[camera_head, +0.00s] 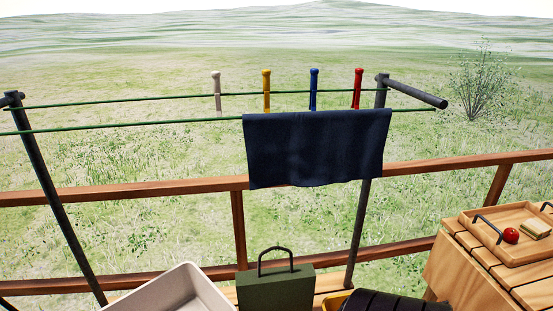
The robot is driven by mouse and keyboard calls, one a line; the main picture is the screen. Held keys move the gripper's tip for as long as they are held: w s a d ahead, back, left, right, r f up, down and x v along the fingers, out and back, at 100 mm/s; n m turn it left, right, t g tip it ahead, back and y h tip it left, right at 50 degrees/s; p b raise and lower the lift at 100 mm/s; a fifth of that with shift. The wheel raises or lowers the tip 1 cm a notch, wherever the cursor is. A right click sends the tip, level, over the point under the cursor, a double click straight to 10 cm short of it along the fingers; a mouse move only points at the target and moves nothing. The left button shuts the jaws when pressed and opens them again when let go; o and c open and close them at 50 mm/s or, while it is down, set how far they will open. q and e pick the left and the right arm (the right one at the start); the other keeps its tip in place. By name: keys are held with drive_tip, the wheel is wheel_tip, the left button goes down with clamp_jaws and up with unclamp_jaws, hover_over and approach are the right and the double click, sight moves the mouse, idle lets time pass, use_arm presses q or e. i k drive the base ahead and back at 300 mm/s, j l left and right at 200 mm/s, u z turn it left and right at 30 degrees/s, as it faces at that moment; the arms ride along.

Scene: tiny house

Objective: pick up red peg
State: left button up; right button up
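The red peg (357,89) stands upright on the back green clothesline (150,103), the rightmost in a row of pegs. It is just left of the right post's top. Its lower end meets the upper edge of the dark blue cloth. Neither of my grippers shows in the head view.
Beside it are blue (313,90), yellow (266,90) and beige (216,91) pegs. The dark cloth (318,150) hangs on the front line. Dark posts (364,215) and a wooden railing (120,193) stand around.

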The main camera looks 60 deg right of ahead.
sight(357, 91)
drive_tip(key=z, duration=2.35)
